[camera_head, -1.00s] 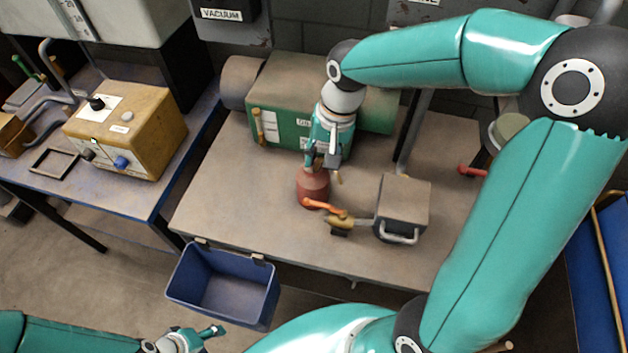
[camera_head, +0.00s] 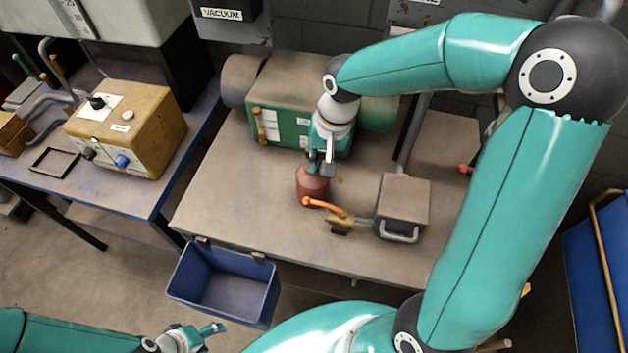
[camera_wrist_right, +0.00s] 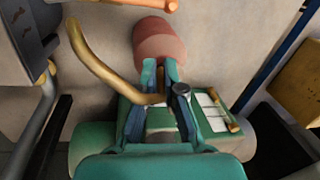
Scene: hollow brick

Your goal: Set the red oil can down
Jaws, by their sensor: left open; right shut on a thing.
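The red oil can (camera_head: 313,188) is upright at the middle of the workbench (camera_head: 230,190), just behind an orange lever. I cannot tell whether its base touches the bench top. My right gripper (camera_head: 321,165) is shut on the top of the can from above. In the right wrist view the can's rounded red body (camera_wrist_right: 160,42) shows beyond my right fingertips (camera_wrist_right: 162,68), and a curved brass spout (camera_wrist_right: 92,62) reaches out to the left. The can's neck is partly hidden by the fingers. My left gripper (camera_head: 205,335) is open and empty at the bottom of the head view.
An orange lever (camera_head: 323,204) on a brass valve (camera_head: 341,220) is close in front of the can. A grey box (camera_head: 403,200) stands to the right, a green machine (camera_head: 285,100) behind. A blue bin (camera_head: 225,285) hangs at the front edge. The bench's left part is clear.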

